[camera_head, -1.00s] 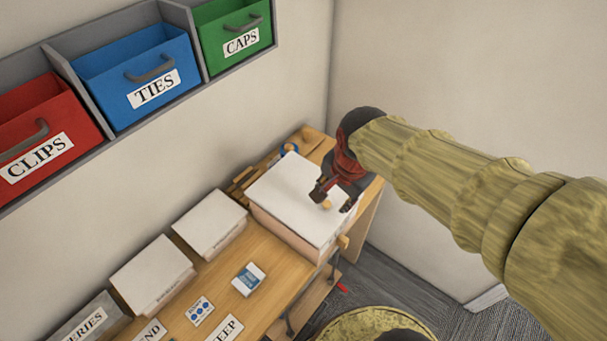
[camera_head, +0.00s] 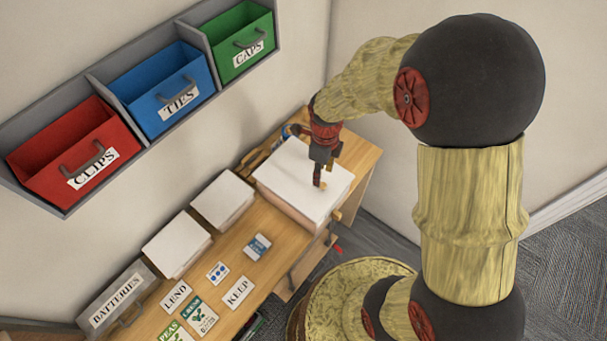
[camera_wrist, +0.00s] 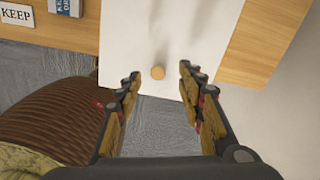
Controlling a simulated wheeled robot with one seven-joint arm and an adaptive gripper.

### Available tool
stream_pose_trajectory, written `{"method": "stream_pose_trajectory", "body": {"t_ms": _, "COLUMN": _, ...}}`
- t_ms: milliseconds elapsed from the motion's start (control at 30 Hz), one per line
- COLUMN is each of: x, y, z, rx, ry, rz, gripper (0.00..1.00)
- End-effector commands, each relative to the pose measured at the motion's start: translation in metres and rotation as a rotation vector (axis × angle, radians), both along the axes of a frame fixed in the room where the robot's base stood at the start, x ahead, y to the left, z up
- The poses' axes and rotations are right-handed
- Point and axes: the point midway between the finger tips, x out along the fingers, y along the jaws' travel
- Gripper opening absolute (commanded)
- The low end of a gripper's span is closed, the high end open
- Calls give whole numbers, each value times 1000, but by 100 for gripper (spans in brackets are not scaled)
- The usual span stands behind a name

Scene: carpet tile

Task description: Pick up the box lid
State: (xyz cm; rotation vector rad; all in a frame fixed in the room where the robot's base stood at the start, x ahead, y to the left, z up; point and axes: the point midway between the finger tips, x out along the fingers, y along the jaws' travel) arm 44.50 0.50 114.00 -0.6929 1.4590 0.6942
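The box lid (camera_head: 290,166) is a flat white cover on the box at the far right end of the wooden desk. The lid's white top also fills the upper middle of the wrist view (camera_wrist: 200,30). My gripper (camera_head: 319,178) points down over the lid.
Two more white-topped boxes (camera_head: 222,200) (camera_head: 176,243) stand along the wall. A blue-and-white packet (camera_head: 257,246) and the KEEP label (camera_head: 238,292) lie on the desk (camera_head: 225,265). The red CLIPS (camera_head: 70,150), blue TIES (camera_head: 165,93) and green CAPS (camera_head: 240,42) bins hang above.

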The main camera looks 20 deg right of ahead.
Motion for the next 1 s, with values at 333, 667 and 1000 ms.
{"method": "stream_pose_trajectory", "body": {"t_ms": 333, "x": -9, "y": -4, "z": -43, "rx": 0, "ry": 1, "rz": 2, "gripper": 39}}
{"method": "stream_pose_trajectory", "body": {"t_ms": 667, "x": -8, "y": -4, "z": -53, "rx": 0, "ry": -1, "rz": 2, "gripper": 39}}
{"method": "stream_pose_trajectory", "body": {"t_ms": 1000, "x": -8, "y": -4, "z": -52, "rx": 0, "ry": -1, "rz": 2, "gripper": 21}}
